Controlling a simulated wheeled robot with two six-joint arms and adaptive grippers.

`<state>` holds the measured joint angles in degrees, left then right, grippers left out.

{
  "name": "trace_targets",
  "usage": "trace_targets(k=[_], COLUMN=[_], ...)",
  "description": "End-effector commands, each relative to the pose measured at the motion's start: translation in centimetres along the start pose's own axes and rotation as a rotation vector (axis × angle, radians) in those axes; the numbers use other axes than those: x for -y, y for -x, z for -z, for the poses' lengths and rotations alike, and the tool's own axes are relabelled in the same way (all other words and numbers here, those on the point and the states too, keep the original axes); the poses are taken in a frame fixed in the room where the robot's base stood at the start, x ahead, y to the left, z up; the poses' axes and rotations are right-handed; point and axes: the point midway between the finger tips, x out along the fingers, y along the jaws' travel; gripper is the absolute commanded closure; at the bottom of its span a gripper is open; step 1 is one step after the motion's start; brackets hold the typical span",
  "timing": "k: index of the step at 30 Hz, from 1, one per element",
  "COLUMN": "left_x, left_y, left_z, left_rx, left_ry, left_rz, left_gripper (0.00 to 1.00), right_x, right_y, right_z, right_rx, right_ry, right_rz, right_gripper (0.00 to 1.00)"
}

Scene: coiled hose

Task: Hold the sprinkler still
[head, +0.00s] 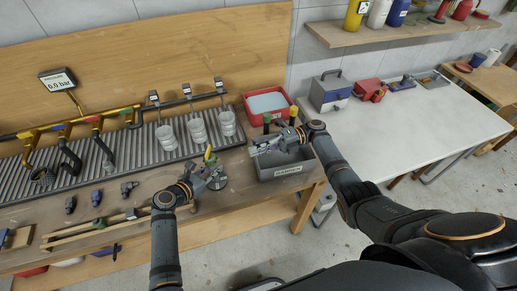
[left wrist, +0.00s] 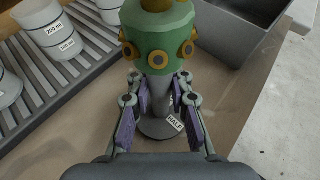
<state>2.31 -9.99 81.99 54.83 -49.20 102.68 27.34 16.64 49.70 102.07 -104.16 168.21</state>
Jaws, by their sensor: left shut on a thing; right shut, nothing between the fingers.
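The sprinkler (head: 210,158) stands upright on the wooden bench near its right end. In the left wrist view its green head (left wrist: 158,30) with orange-yellow nozzles is above a grey stem and a round grey base with a tag, partly readable as "HALF". My left gripper (head: 203,172) is shut on the sprinkler's stem, and its fingers (left wrist: 158,98) lie on both sides of it below the head. My right gripper (head: 258,148) is shut and empty above the grey labelled bin (head: 290,174).
White measuring cups (head: 196,131) stand on the ribbed drain tray (head: 145,158) behind the sprinkler. A red tub (head: 288,103) is behind the grey bin. Pipe fittings (head: 97,197) lie to the left. A gauge sign (head: 58,85) reads 0.0 bar. The white table (head: 420,130) has free room.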

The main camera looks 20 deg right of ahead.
Motion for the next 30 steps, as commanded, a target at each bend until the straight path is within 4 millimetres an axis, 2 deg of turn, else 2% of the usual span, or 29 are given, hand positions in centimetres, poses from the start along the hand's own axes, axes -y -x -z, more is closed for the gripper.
trace_targets(k=[7, 10, 14, 21, 25, 30], left_x=[0.0, 0.0, 0.0, 0.0, 0.0, 0.0], left_y=[0.0, 0.0, 0.0, 0.0, 0.0, 0.0], left_z=[0.1, 0.1, 0.1, 0.1, 0.1, 0.1], left_rx=[-0.001, -0.001, -0.001, -0.002, -0.001, -0.001], left_ry=[0.000, 0.000, 0.000, 0.000, 0.000, 0.000], left_rz=[0.000, 0.000, 0.000, 0.000, 0.001, 0.000], left_gripper=[1.00, 1.00, 1.00, 1.00, 1.00, 1.00], right_x=[0.1, 0.5, 1.2, 1.2, 0.7, 0.2], right_y=[0.5, 0.6, 0.9, 1.3, 1.3, 1.2], right_z=[0.0, 0.1, 0.2, 1.0, 1.6, 1.9], right_rx=[0.003, 0.037, 0.137, 0.319, 0.367, 0.392], right_ry=[0.010, 0.102, 0.402, 1.091, 1.349, 1.513], right_rz=[0.000, 0.009, 0.050, 0.223, 0.316, 0.384], right_gripper=[1.00, 1.00, 1.00, 1.00, 1.00, 1.00])
